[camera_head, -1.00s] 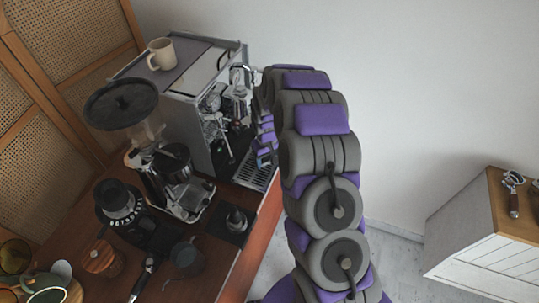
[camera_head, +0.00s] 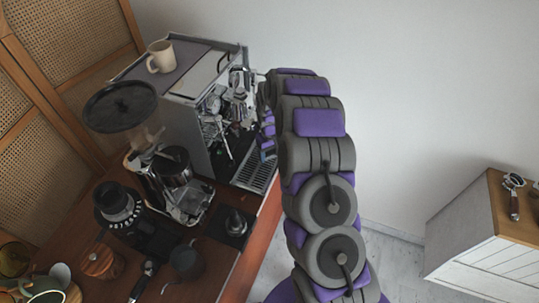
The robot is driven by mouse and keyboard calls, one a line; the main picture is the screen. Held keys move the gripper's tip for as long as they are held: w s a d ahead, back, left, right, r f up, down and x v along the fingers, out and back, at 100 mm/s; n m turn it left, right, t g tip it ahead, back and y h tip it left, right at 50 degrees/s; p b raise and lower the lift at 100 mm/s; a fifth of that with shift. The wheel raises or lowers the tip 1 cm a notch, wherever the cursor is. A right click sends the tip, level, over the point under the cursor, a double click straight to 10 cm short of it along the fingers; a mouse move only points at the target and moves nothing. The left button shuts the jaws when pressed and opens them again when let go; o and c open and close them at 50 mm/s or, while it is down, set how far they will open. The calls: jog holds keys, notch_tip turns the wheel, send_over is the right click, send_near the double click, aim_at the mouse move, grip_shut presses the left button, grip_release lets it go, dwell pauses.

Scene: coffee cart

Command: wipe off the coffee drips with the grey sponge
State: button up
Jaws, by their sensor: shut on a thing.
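The steel espresso machine (camera_head: 190,105) stands at the back of the wooden cart, with its slotted drip tray (camera_head: 256,174) at the front right. My arm reaches up from the bottom and bends over toward the machine. My gripper (camera_head: 267,153) is small in view, low at the machine's front right and just above the tray's far end. It is shut on the grey sponge, which is mostly hidden by the gripper and arm. Whether the sponge touches the tray cannot be told. No coffee drips can be made out at this size.
A beige mug (camera_head: 161,57) sits on the machine's top. A grinder (camera_head: 165,175), a black scale-like grinder (camera_head: 120,208), a tamper (camera_head: 236,223) and a dark pitcher (camera_head: 186,261) crowd the cart (camera_head: 215,272). A white cabinet (camera_head: 480,240) with a portafilter (camera_head: 513,190) stands right.

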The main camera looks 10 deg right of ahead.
aim_at(267, 167)
jog(key=shift+s+a, duration=0.7)
jog(key=shift+s, duration=0.15)
jog(key=shift+s+a, duration=0.65)
jog(key=shift+s, duration=0.2)
jog(key=shift+r+p, duration=0.4)
jog(key=shift+r, duration=2.6)
jog(key=shift+r, duration=1.45)
